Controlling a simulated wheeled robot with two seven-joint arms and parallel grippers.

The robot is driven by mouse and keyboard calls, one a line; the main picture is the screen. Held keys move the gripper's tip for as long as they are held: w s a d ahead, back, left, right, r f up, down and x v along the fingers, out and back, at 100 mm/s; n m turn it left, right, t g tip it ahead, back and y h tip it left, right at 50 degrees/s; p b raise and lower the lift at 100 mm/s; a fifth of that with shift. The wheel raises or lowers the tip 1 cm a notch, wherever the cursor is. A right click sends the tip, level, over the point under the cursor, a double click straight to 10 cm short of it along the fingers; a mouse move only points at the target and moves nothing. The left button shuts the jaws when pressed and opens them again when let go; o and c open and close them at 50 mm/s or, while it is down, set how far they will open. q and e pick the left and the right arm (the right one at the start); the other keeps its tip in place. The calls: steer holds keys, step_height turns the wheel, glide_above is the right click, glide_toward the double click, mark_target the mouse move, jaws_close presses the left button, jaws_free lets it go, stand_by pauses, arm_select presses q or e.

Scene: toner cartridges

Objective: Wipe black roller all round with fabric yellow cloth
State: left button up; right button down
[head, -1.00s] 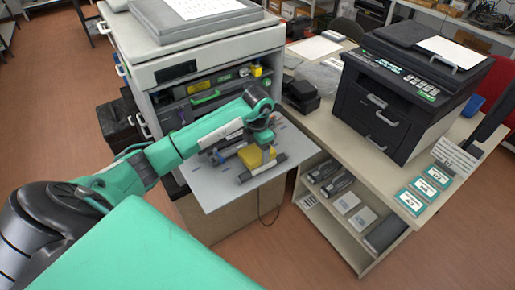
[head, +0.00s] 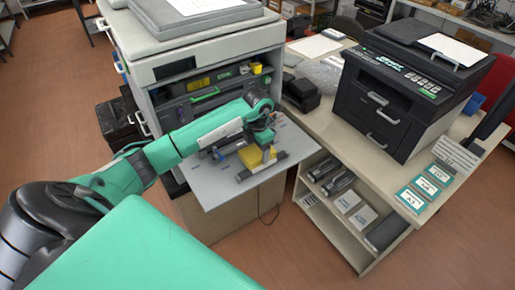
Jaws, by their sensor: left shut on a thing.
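The black roller (head: 279,159) lies across the grey pull-out shelf, and only parts of it show beside the cloth. The yellow cloth (head: 251,158) sits against the roller, below my left gripper (head: 262,147). My left gripper is shut on the yellow cloth, and its fingertips are partly hidden by the arm and cloth. I cannot tell how far around the roller the cloth reaches. My right gripper is not in view.
The grey shelf (head: 211,184) juts from the large open printer (head: 200,70). A black printer (head: 400,95) stands on the desk (head: 315,130) to the right. Teal boxes (head: 425,187) lie at the desk's front right. The floor in front is clear.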

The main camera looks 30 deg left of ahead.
arm_select(q)
steer(key=shift+d, duration=0.15)
steer(key=shift+s+d+r, duration=0.1)
steer(key=shift+s+d, duration=0.1)
steer(key=shift+d, duration=0.1)
steer(key=shift+s+d, duration=0.1)
steer(key=shift+d, duration=0.15)
steer(key=shift+s+d, duration=0.15)
steer(key=shift+d, duration=0.2)
steer(key=shift+d, duration=0.1)
steer(key=shift+s+d+f, duration=0.2)
steer(key=shift+d, duration=0.2)
steer(key=shift+s, duration=0.1)
